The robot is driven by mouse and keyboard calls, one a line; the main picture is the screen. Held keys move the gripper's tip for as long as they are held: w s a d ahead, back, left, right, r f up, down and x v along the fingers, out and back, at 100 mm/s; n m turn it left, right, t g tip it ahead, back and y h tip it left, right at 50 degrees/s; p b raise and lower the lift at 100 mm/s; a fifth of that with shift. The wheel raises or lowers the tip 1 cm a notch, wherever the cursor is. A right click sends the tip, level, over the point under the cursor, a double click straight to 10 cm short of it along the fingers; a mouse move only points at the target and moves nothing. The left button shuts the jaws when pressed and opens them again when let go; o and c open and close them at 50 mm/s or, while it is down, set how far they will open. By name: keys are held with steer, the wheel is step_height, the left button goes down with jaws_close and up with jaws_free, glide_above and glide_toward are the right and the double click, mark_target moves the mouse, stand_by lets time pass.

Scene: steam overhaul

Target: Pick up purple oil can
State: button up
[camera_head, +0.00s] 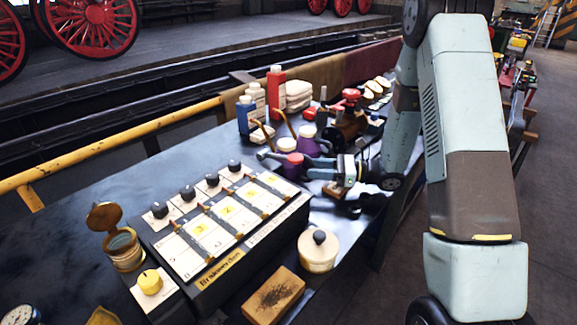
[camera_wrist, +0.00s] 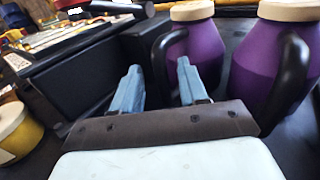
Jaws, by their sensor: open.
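Two purple oil cans with pale lids and black handles stand upright side by side in the wrist view: a left can (camera_wrist: 205,42) and a right can (camera_wrist: 258,62). Purple bodies also show in the head view (camera_head: 308,146), partly hidden among other items. My gripper (camera_wrist: 158,82) is open and low by the bench top. The left can's black handle (camera_wrist: 163,58) shows beyond the gap between my fingers; I cannot tell whether it is between them. In the head view my gripper (camera_head: 347,170) is partly hidden in the clutter.
A black case with labelled cards and knobs (camera_head: 225,225) fills the middle of the bench. Red (camera_head: 276,90) and blue (camera_head: 246,115) bottles stand behind.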

steer(key=shift+w+a, duration=0.1)
steer(key=shift+a, duration=1)
jaws_close()
